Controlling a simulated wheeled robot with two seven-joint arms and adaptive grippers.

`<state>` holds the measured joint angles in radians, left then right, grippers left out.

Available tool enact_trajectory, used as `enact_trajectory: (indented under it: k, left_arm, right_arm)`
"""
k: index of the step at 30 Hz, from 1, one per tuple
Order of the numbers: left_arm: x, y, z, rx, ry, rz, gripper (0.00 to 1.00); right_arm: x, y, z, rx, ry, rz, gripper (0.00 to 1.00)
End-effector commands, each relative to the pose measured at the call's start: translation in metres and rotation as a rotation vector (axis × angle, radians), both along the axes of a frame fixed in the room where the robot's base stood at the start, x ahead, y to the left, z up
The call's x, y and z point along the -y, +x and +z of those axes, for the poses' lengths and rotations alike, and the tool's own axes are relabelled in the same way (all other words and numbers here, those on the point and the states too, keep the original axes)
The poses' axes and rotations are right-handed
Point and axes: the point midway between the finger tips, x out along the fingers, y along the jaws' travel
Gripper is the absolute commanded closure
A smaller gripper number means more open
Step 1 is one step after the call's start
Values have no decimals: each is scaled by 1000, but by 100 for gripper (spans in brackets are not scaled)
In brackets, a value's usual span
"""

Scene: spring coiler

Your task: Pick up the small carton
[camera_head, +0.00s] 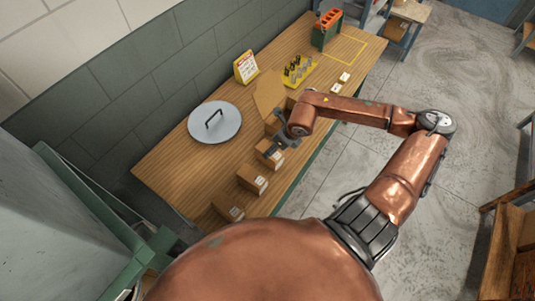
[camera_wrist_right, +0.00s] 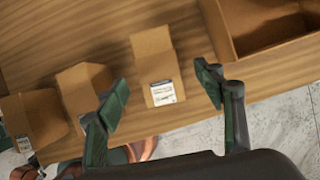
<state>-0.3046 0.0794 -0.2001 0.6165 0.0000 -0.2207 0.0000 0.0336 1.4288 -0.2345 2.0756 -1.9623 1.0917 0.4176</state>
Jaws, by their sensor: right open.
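Several small brown cartons with white labels stand in a row along the table's front edge. In the head view, one carton (camera_head: 265,150) is right by my right gripper (camera_head: 285,138), with two more cartons (camera_head: 252,178) and (camera_head: 228,208) nearer the left end. In the wrist view, my right gripper (camera_wrist_right: 163,88) is open, its fingers at either side of the near end of a labelled carton (camera_wrist_right: 153,58). No grip on it shows. Two other cartons (camera_wrist_right: 84,88) and (camera_wrist_right: 33,118) stand to the left. My left gripper is not in view.
A larger open cardboard box (camera_wrist_right: 225,30) is at the upper right of the wrist view. The wooden table (camera_head: 175,165) also bears a round grey lid (camera_head: 215,128), a yellow tray (camera_head: 297,72), a small sign (camera_head: 246,67) and an orange-green rack (camera_head: 327,28).

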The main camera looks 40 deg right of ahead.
Motion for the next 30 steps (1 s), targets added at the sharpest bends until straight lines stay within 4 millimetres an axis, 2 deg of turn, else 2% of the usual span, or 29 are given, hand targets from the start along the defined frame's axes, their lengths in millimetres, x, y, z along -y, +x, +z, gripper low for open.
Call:
enact_trajectory:
  k: [5,15,30]
  left_arm:
    - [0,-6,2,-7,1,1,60]
    - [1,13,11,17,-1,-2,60]
    - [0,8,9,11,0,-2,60]
  right_arm:
    - [-3,5,-17,-1,5,-2,38]
    - [-9,23,-55,-1,6,1,38]
    - [-9,24,-59,-1,5,4,38]
